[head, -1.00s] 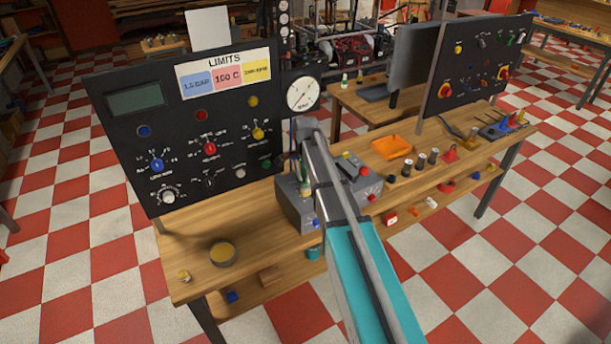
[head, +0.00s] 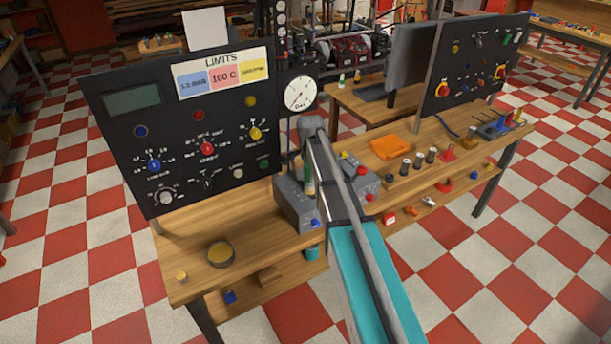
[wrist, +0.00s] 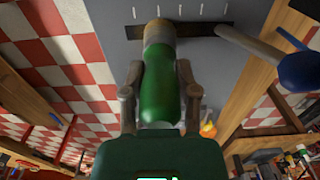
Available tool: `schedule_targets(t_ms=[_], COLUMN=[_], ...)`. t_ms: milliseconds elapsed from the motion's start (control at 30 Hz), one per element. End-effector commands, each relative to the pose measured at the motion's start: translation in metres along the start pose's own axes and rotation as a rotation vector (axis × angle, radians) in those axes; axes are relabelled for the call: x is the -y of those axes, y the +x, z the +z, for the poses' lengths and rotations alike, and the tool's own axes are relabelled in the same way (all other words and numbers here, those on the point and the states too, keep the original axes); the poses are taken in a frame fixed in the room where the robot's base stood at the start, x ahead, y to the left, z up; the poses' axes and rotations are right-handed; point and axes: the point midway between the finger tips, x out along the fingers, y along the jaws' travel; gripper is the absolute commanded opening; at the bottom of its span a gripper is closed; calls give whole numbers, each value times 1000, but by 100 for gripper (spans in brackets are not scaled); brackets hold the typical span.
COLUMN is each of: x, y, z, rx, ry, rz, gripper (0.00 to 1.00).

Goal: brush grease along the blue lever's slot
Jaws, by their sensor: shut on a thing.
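My gripper (wrist: 160,100) is shut on the green handle of a brush (wrist: 160,85), whose pale tan end points at a grey box face (wrist: 205,55). The brush end overlaps the dark slot (wrist: 205,30) left of its middle; whether it touches cannot be told. The blue lever's knob (wrist: 297,72) is at the right, on a grey rod that reaches toward the slot's right part. In the head view the green brush (head: 309,182) stands at the grey box (head: 298,212), with the blue knob (head: 315,222) low on its front. My arm hides part of the box and the fingers.
A round tin with yellow content (head: 221,253) and a small yellow-topped item (head: 181,277) sit on the bench's left part. The tall control panel (head: 150,110) stands behind.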

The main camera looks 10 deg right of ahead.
Motion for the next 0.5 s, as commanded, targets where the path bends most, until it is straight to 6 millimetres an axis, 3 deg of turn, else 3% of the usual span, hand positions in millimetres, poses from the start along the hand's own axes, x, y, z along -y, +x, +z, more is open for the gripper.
schedule_targets(t_ms=[233,500], x=[0,0], y=[-1,-1], z=[-14,-16], rx=[0,0], ry=[0,-1], rz=[0,0], gripper=[0,0])
